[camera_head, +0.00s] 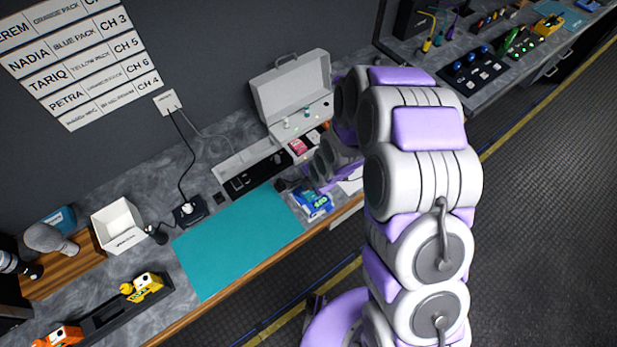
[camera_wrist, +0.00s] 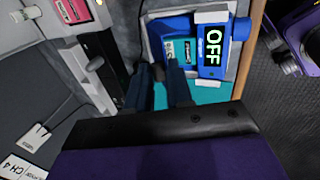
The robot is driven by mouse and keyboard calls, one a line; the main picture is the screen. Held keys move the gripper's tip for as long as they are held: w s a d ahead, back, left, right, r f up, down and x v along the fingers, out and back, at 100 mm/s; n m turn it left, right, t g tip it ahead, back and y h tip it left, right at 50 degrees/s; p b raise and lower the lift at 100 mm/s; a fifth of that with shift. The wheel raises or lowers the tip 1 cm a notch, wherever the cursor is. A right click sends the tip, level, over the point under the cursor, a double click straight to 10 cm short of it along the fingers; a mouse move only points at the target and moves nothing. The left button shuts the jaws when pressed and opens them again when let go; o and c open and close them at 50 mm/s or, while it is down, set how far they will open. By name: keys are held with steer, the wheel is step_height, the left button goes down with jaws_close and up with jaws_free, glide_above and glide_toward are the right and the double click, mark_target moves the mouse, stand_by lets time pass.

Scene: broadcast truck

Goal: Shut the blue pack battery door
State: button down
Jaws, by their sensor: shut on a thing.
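The blue pack (camera_head: 315,205) lies at the bench's front edge, by the right end of the teal mat. In the wrist view the blue pack (camera_wrist: 211,46) shows a display reading OFF and an open battery bay with a teal-labelled battery (camera_wrist: 178,50) inside. My gripper (camera_head: 298,188) is at the pack's left side. In the wrist view my gripper (camera_wrist: 160,70) has both dark fingers at the pack's near left edge, shut on a part of it. Whether that part is the battery door I cannot tell, because the fingers hide it.
The teal mat (camera_head: 235,240) lies left of the pack. An open grey case (camera_head: 292,90) and a shallow tray (camera_head: 252,172) stand behind. A white box (camera_head: 120,226) and a rack with yellow and orange packs (camera_head: 107,318) are at left. Floor lies beyond the bench edge.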

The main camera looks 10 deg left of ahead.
mark_target(317, 200)
steer(key=shift+s+d+f+t+y+p, duration=0.4)
steer(key=shift+d+t+y+p, duration=0.1)
steer(key=shift+t+y+p, duration=0.25)
steer(key=shift+d+f+t+y+p, duration=0.1)
steer(key=shift+f+t+y+p, duration=0.15)
steer(key=shift+t+y+p, duration=0.55)
steer(key=shift+s, duration=0.1)
steer(key=shift+s+d+f+t+y, duration=0.15)
steer(key=shift+d+f+t+y, duration=0.15)
steer(key=shift+t+y, duration=0.45)
steer(key=shift+s+f+y, duration=0.1)
steer(key=shift+f+y, duration=0.05)
steer(key=shift+y, duration=0.35)
steer(key=shift+s+d+f+t+y, duration=0.15)
steer(key=shift+f+t+y, duration=0.15)
steer(key=shift+t+y, duration=0.3)
steer(key=shift+s+d+f+t+y, duration=0.15)
steer(key=shift+f+t+y, duration=0.1)
steer(key=shift+t+y, duration=0.3)
steer(key=shift+d+f+t+y+b, duration=0.1)
steer(key=shift+f+t+y+b, duration=0.2)
steer(key=shift+t+y, duration=0.35)
steer(key=shift+r, duration=0.15)
